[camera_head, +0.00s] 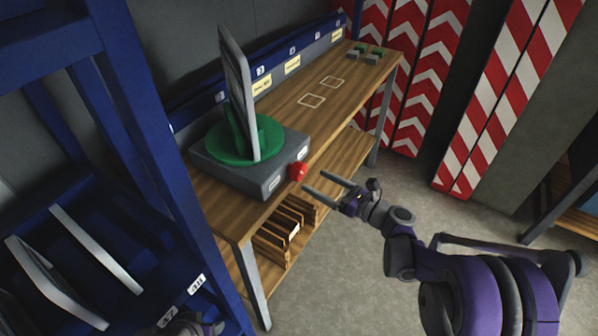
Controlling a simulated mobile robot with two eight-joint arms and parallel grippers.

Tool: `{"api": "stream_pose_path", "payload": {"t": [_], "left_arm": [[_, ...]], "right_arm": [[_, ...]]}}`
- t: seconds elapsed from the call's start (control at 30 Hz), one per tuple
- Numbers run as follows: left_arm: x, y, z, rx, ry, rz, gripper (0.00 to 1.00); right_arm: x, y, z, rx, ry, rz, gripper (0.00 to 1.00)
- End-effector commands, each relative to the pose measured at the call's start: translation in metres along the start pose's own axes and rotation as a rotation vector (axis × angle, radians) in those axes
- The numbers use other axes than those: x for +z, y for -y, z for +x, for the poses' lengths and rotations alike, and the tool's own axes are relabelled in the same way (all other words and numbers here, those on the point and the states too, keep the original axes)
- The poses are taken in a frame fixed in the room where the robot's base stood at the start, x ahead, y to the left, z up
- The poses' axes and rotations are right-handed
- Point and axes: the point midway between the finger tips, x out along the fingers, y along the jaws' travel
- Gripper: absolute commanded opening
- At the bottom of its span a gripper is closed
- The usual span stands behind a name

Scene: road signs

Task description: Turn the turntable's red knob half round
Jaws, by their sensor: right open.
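The turntable is a grey box (235,178) on the wooden bench with a green round plate (262,140) on top. A thin grey sign panel (236,85) stands upright on the plate, seen nearly edge-on. The red knob (298,172) sticks out from the front side of the box, near its right corner. My right gripper (313,181) is open and empty, its two fingers pointing at the knob from the right. The fingertips are close to the knob; I cannot tell whether they touch it. A small part of my left arm's end (190,326) shows at the bottom edge, its fingers unclear.
The wooden bench (350,95) has two outlined squares and small green-topped items (367,53) at its far end. Wooden slats (280,232) stand on its lower shelf. A blue rack (150,130) with grey panels stands left. Red-white striped boards (500,95) stand behind. Floor at right is clear.

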Motion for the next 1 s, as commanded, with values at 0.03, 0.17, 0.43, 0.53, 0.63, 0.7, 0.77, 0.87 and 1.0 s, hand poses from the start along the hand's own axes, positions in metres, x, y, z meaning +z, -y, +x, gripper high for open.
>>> {"api": "stream_pose_path", "payload": {"t": [0.03,0.17,0.43,0.53,0.63,0.7,0.77,0.87,1.0], "left_arm": [[0.000,0.000,-0.001,0.000,0.000,0.000,0.55],[-0.001,0.000,-0.001,0.000,0.000,0.000,0.55],[-0.001,0.000,-0.002,0.000,-0.001,0.000,0.55],[-0.001,0.000,-0.002,0.000,-0.001,0.000,0.55],[-0.001,0.000,-0.002,0.000,-0.001,0.000,0.55],[-0.001,0.000,-0.002,0.000,-0.001,0.000,0.55],[-0.001,0.000,-0.002,0.000,-0.001,0.000,0.55],[-0.001,0.000,-0.002,0.000,-0.001,0.000,0.55],[-0.001,0.000,-0.002,0.000,-0.001,0.000,0.55]], "right_arm": [[0.000,-0.001,0.012,0.005,0.000,0.000,0.95],[0.000,-0.001,0.036,0.003,-0.001,-0.001,0.95],[0.000,-0.001,0.065,0.002,-0.001,-0.003,0.95],[0.000,0.000,0.068,0.000,-0.002,-0.003,0.95],[0.000,0.000,0.068,0.000,-0.002,-0.003,0.95],[0.000,0.000,0.068,0.000,-0.002,-0.003,0.95],[0.000,0.000,0.068,0.000,-0.002,-0.003,0.95],[0.000,0.000,0.068,0.000,-0.002,-0.003,0.77],[0.000,0.000,0.068,0.000,-0.002,-0.003,0.52]]}}
